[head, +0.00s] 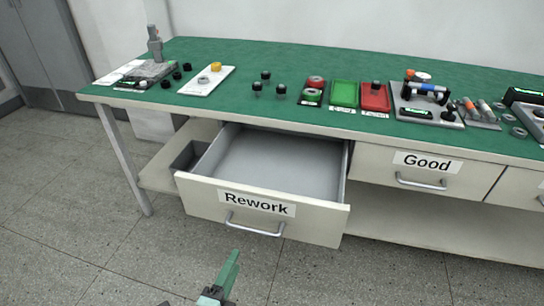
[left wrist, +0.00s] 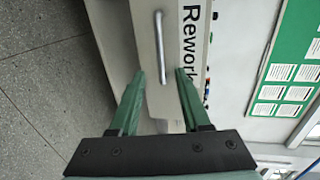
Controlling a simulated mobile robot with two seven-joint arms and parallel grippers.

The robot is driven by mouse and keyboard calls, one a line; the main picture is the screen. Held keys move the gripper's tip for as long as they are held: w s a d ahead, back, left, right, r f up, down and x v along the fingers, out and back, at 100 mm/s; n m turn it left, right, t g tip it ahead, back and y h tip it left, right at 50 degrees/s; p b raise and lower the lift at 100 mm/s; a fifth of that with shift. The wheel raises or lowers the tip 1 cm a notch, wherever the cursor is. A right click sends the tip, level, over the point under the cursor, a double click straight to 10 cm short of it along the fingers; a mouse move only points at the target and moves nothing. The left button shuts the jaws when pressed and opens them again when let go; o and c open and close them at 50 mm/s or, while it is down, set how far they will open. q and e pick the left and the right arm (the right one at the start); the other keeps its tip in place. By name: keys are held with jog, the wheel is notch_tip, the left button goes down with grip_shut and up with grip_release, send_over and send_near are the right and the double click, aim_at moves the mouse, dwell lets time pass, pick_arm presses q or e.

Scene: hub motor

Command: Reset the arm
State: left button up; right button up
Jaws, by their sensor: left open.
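My left gripper (head: 228,272) shows at the bottom of the head view, in front of and below the open Rework drawer. Its green fingers are open in the left wrist view (left wrist: 161,75), with nothing between them. The Rework drawer (head: 190,197) is pulled out and its grey inside looks empty. Its metal handle (head: 253,228) lies ahead of my fingers and appears apart from them; it also shows in the left wrist view (left wrist: 160,48). My right gripper is not in view.
The green workbench (head: 230,52) carries a grey fixture (head: 148,72), a white tray (head: 192,88), black knobs, a green bin (head: 344,94) and a red bin (head: 375,97). The Good drawer (head: 380,165) is shut. The floor in front is clear.

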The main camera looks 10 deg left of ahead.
pick_arm(q)
jog(key=s+d+f+n+g+h, duration=0.25)
jog(key=s+f+n+g, duration=0.35)
jog(key=n, duration=1)
notch_tip(320, 180, up, 10)
jog(key=s+a+p, duration=0.2)
jog(key=s+p, duration=0.1)
jog(key=p, duration=1.7)
jog(key=shift+a+y, duration=0.35)
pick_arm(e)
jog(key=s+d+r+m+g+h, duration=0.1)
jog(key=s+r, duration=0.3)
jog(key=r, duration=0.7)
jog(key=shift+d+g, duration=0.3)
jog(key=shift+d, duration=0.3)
